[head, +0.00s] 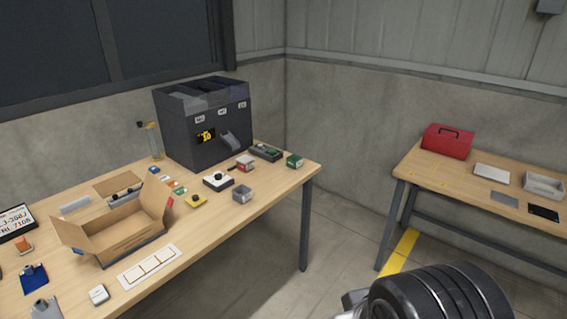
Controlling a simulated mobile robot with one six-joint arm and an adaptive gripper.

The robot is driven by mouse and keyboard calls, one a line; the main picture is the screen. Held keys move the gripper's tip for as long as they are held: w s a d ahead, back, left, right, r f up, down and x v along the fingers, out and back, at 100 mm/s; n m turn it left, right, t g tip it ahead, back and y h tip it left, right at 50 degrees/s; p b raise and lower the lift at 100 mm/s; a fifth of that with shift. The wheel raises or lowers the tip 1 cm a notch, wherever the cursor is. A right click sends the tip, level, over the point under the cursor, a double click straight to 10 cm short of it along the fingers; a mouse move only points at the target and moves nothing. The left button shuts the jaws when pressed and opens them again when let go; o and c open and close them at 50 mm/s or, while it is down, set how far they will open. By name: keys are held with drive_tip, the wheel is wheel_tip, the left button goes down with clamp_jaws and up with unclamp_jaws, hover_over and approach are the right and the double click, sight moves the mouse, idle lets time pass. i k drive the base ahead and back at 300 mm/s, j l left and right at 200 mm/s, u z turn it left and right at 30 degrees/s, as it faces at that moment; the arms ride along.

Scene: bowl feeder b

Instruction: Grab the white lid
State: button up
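A thin white flat plate (492,173), which looks like a lid, lies on the right table, between the red toolbox and a grey-white open box. On the left table, a small dark unit with a white top and a black knob (218,181) is another white-topped thing. I cannot tell for certain which of them is the white lid. My gripper is not in view. Only a dark, ribbed, rounded part and a bit of silver metal, probably mine, show at the bottom right.
The right table (415,170) also holds a red toolbox (448,142), the open box (544,185), a grey plate (505,199) and a black plate (543,213). The left table is crowded, with an open cardboard box (125,228) and a black bin unit (200,140). Open floor lies between the tables.

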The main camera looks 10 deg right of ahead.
sight(246, 158)
drive_tip(key=i+l+u, duration=0.15)
drive_tip(key=i+u, duration=0.2)
drive_tip(key=i+l+u, duration=0.2)
drive_tip(key=u, duration=0.15)
drive_tip(key=i+l+u, duration=0.35)
drive_tip(key=i+l, duration=0.25)
drive_tip(key=i+l+u, duration=0.1)
drive_tip(key=l, duration=0.4)
drive_tip(key=i+l, duration=0.55)
drive_tip(key=l, duration=0.2)
drive_tip(key=i+l+u, duration=0.1)
drive_tip(key=l, duration=0.3)
drive_tip(key=i+l, duration=0.3)
drive_tip(key=l+u, duration=0.05)
drive_tip(key=l, duration=0.05)
